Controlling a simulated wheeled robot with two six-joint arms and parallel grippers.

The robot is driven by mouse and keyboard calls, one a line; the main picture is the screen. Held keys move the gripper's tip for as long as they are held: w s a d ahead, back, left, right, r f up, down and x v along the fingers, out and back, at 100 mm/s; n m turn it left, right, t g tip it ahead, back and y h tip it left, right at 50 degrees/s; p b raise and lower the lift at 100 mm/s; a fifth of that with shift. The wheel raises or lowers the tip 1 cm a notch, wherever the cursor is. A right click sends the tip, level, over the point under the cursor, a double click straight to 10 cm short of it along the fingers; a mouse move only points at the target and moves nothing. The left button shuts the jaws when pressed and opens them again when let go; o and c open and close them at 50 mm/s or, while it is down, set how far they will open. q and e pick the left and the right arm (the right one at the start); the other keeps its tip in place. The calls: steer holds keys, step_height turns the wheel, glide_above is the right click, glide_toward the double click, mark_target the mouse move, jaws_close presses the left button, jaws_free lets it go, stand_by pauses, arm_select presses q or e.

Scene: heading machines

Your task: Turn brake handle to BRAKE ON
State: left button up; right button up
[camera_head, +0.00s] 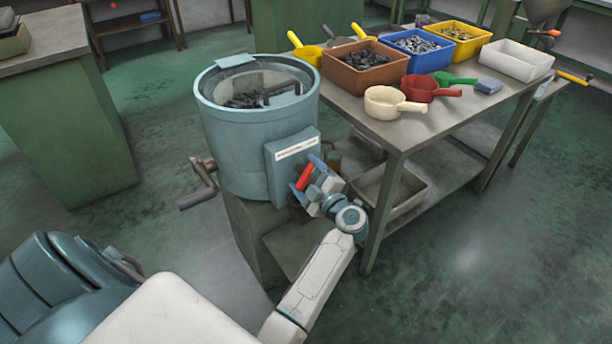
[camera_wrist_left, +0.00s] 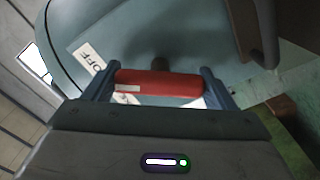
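The brake handle is a red grip (camera_head: 305,177) on the front of a blue-grey drum machine (camera_head: 245,150). In the left wrist view the red grip (camera_wrist_left: 165,86) lies across the space between my fingers, with a dark stem behind it. My left gripper (camera_head: 312,181) is at the handle, its fingers wide apart, one near each end of the grip. In the left wrist view the gripper (camera_wrist_left: 160,88) looks open; whether the fingertips touch the grip is unclear. A white label reading OFF (camera_wrist_left: 89,57) is on the drum left of the handle. My right gripper is not in view.
A crank (camera_head: 200,184) sticks out from the drum's left side. A workbench (camera_head: 425,130) with bins and scoops stands close on the right, a grey tray (camera_head: 410,195) on its lower shelf. A green cabinet (camera_head: 75,140) stands at left. The right floor is clear.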

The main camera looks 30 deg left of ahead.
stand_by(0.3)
arm_select(q)
steer(key=n, duration=0.3)
steer(key=shift+f, duration=0.1)
steer(key=shift+n+b, duration=0.4)
steer(key=shift+n, duration=0.5)
steer(key=shift+n+b, duration=0.3)
steer(key=shift+n, duration=0.2)
steer(key=n+b, duration=0.2)
steer(key=n, duration=0.2)
steer(key=shift+f, duration=0.1)
steer(key=shift+n+b, duration=0.85)
steer(key=shift+n, duration=0.65)
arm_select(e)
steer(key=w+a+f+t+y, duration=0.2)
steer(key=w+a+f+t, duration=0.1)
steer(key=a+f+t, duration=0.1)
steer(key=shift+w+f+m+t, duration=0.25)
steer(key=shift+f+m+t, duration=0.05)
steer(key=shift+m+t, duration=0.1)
